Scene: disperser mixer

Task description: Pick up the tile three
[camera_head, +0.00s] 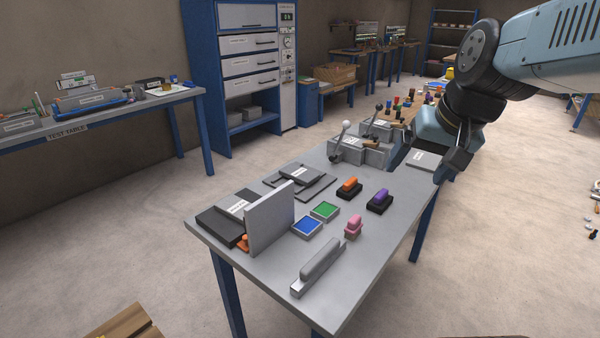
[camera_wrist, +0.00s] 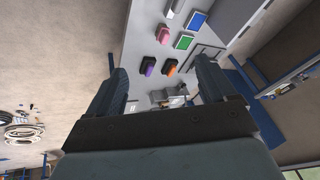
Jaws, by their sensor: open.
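No tile marking reads clearly as three, so I cannot tell which piece is tile three. A flat grey labelled block (camera_head: 424,159) lies at the table's far right corner, close to my gripper. Another grey labelled piece (camera_head: 300,174) lies on a dark plate at the table's left side. A plain grey slab (camera_head: 270,217) stands upright near the front left, beside a labelled dark block (camera_head: 222,226). My gripper (camera_head: 455,157) is open above the table's right edge. In the wrist view, its fingers (camera_wrist: 163,65) are apart with nothing seen held between them.
The table (camera_head: 340,275) holds blue (camera_head: 307,227) and green (camera_head: 325,210) pads, orange (camera_head: 349,187), purple (camera_head: 380,200) and pink (camera_head: 353,227) handled pieces, and a long grey block (camera_head: 318,266). Lever devices (camera_head: 346,151) stand at the back. Floor right of the table is mostly clear.

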